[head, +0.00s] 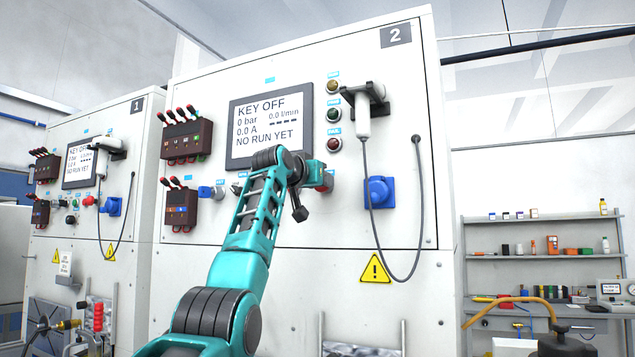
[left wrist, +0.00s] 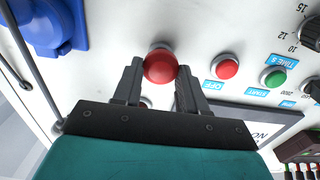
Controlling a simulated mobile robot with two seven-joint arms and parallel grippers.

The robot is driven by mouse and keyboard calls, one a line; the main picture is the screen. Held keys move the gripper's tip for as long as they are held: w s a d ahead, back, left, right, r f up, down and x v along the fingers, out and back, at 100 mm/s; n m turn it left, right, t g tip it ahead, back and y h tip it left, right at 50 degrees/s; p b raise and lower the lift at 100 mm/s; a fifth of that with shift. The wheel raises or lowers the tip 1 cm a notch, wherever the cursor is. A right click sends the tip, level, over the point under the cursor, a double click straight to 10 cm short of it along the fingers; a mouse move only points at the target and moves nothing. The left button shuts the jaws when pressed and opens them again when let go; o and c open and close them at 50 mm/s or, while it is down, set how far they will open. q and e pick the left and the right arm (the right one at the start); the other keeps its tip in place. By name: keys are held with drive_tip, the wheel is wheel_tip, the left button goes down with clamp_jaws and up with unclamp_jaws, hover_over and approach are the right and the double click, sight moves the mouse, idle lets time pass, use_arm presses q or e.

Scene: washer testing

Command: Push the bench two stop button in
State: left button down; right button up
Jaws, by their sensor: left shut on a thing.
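The panel of bench two (head: 415,225), marked with a 2, fills the middle of the head view. Its stop button (left wrist: 160,67) is a large round red mushroom head in the left wrist view, between my left fingertips. In the head view a bit of red (head: 328,181) shows beside my left gripper (head: 315,176), which hides most of the button. My left gripper is shut on the button's head, one finger on each side. How far in the button sits cannot be told. My right gripper is in neither view.
A flat red button (left wrist: 227,68) and a green one (left wrist: 275,77) sit beside the stop button. A blue socket (head: 379,192) and hanging cable (head: 418,200) are to its right. The display (head: 268,120) reads KEY OFF. Bench one (head: 90,225) stands at left.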

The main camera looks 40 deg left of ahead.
use_arm(q)
drive_tip(key=shift+w+a+r, duration=0.1)
drive_tip(key=shift+w+a, duration=0.05)
drive_tip(key=shift+w, duration=0.3)
drive_tip(key=c, duration=1.1)
unclamp_jaws()
drive_tip(key=o, duration=0.5)
drive_tip(key=shift+w, duration=0.15)
drive_tip(key=shift+c, duration=0.2)
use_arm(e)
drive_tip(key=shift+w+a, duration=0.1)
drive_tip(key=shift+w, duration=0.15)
